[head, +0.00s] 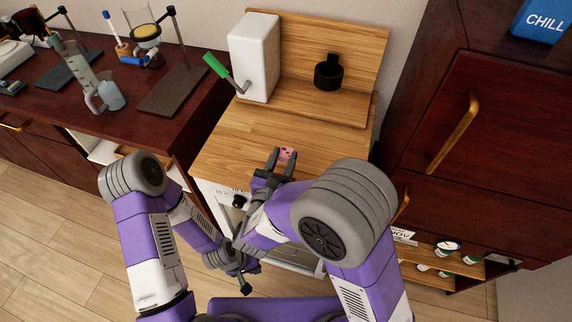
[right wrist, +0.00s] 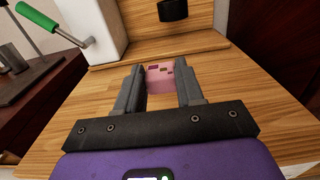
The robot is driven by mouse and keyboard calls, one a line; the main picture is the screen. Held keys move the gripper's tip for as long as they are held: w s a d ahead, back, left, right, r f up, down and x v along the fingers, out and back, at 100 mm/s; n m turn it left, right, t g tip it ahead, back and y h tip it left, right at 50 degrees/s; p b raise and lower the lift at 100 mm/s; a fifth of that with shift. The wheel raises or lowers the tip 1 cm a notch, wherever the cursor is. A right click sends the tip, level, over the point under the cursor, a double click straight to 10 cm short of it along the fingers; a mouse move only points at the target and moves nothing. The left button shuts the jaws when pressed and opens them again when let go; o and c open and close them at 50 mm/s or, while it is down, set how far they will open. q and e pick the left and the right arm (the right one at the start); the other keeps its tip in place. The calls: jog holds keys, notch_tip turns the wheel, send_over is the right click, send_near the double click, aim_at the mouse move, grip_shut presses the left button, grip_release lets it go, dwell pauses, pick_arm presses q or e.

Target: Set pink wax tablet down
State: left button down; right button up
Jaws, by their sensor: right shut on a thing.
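The pink wax tablet (head: 287,153) is a small pink block with darker patches. My right gripper (head: 281,157) is shut on it over the wooden counter (head: 238,129). In the right wrist view the tablet (right wrist: 160,80) sits between the fingertips of my right gripper (right wrist: 160,84). I cannot tell whether its underside touches the counter. My left gripper (head: 244,281) hangs low in front of the counter, apart from the tablet; its fingers are too small to read.
Dark cabinets flank the counter, with glassware (head: 104,94) at left. The counter around the tablet is clear.

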notch_tip(320, 180, down, 4)
jog(key=shift+s+r+b, duration=0.15)
jog(key=shift+r+b, duration=0.1)
jog(key=shift+b, duration=0.2)
jog(key=shift+f+b, duration=0.75)
jog(key=shift+f, duration=1.3)
jog(key=shift+f, duration=0.15)
jog(key=o, duration=1)
